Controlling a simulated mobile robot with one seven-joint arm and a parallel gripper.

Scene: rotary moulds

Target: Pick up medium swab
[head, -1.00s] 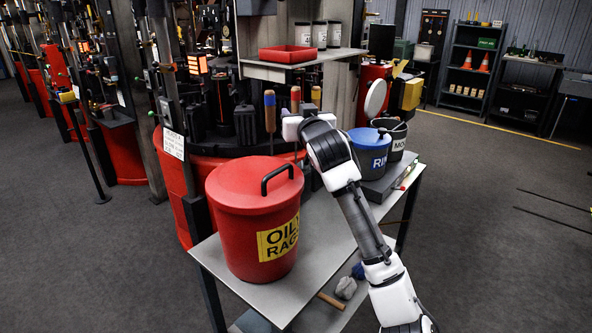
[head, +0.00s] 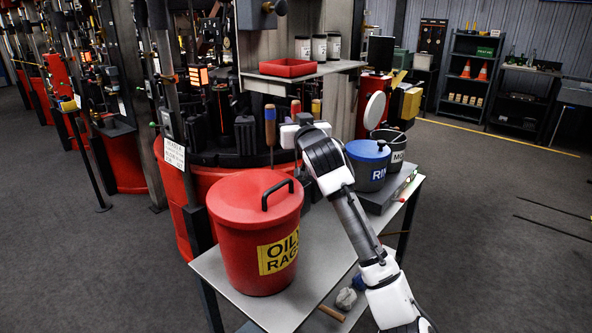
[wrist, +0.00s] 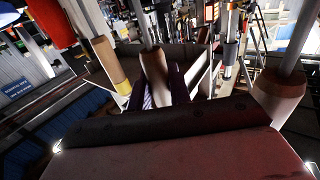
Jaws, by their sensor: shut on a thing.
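Three swabs with wooden handles stand upright in a row: one blue-banded (head: 270,127) at left, one reddish (head: 295,107) in the middle, one yellow-banded (head: 316,107) at right. My gripper (head: 290,134) is at the middle one, whose lower part it hides. In the wrist view a plain wooden handle (wrist: 154,72) sits between the dark fingers of my gripper (wrist: 166,92), which is shut on it. I take this middle one as the medium swab. The yellow-banded handle (wrist: 110,65) is to its left there, and another wooden handle (wrist: 278,95) to its right.
A red oily-rags bin (head: 240,225) stands on the grey table (head: 320,265) in front. A blue-lidded bucket (head: 368,165) and a dark bucket (head: 397,145) stand right of my arm. A shelf with a red tray (head: 288,68) is above and behind the swabs.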

